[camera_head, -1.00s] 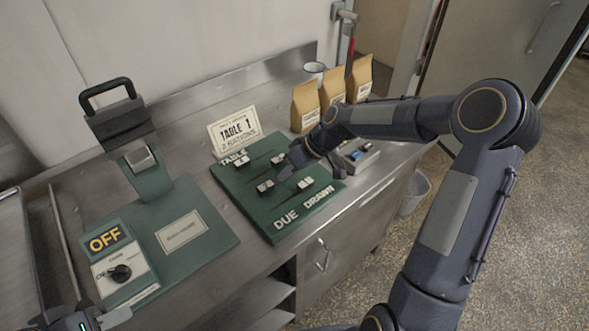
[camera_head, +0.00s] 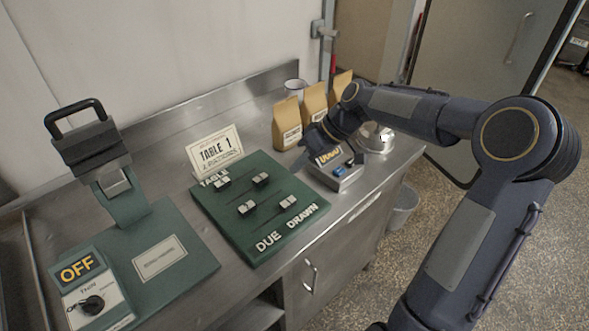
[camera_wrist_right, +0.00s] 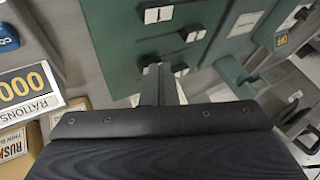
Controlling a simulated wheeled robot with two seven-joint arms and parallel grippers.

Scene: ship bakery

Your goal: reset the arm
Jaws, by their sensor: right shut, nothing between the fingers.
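My right arm reaches in from the right in the head view. Its gripper (camera_head: 312,139) is over the counter, between the green board and the paper bags, and is partly hidden by its own wrist. In the right wrist view the gripper (camera_wrist_right: 160,84) has its fingers together with nothing between them. The green board (camera_head: 262,238), lettered "DUE" and "DRAWN", lies left of the gripper and carries several sliders with white-marked black knobs. The board also shows ahead of the fingers in the wrist view (camera_wrist_right: 225,28). My left gripper is out of view.
A counter box with blue button (camera_head: 350,178) stands just below my right wrist. A green machine reading "OFF" (camera_head: 80,267) is at left.

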